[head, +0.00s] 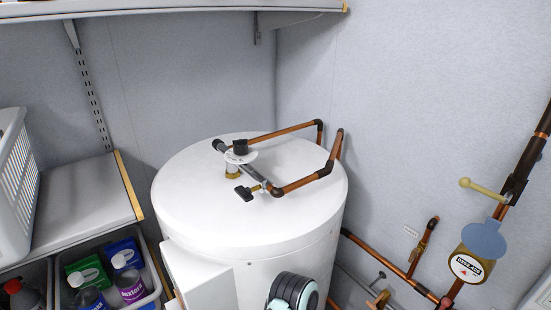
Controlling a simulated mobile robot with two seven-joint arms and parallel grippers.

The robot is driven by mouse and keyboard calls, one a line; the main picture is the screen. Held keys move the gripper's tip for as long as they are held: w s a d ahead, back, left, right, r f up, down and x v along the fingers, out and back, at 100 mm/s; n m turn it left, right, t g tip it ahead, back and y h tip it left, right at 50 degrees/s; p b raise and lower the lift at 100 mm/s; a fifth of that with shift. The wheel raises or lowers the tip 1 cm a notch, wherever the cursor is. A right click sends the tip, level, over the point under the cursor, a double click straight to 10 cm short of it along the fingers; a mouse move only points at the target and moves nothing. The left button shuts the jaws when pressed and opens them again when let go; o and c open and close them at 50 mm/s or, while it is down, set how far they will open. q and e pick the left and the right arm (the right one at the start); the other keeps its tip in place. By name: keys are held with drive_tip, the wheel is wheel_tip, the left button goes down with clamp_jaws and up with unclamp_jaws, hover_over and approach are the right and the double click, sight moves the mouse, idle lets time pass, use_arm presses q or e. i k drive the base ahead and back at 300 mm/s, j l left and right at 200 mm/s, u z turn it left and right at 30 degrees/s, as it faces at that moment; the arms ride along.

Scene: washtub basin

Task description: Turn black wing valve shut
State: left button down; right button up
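The white cylindrical tank (210,200) stands in the middle.
Copper pipes (285,132) run from the tank to the corner. More pipes, a yellow lever (480,188) and a round gauge (467,267) are at right. A grey shelf (85,205) with a white basket (14,185) is at left.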

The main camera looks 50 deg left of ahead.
sight(246, 195)
drive_tip(key=k+u, duration=0.15)
drive_tip(key=u, duration=0.2)
drive_tip(key=k+j+u, duration=0.1)
drive_tip(key=u, duration=0.2)
drive_tip(key=i+u, duration=0.1)
drive_tip(key=u, duration=0.8)
drive_tip(key=i+u, duration=0.15)
drive_tip(key=u, duration=0.3)
drive_tip(key=k+j+u, duration=0.1)
drive_tip(key=j, duration=0.8)
drive_tip(key=k+j+u, duration=0.15)
drive_tip(key=j, duration=0.8)
drive_tip(key=i+l, duration=0.1)
drive_tip(key=l, duration=0.25)
drive_tip(key=i+l, duration=0.15)
drive_tip(key=l, duration=0.2)
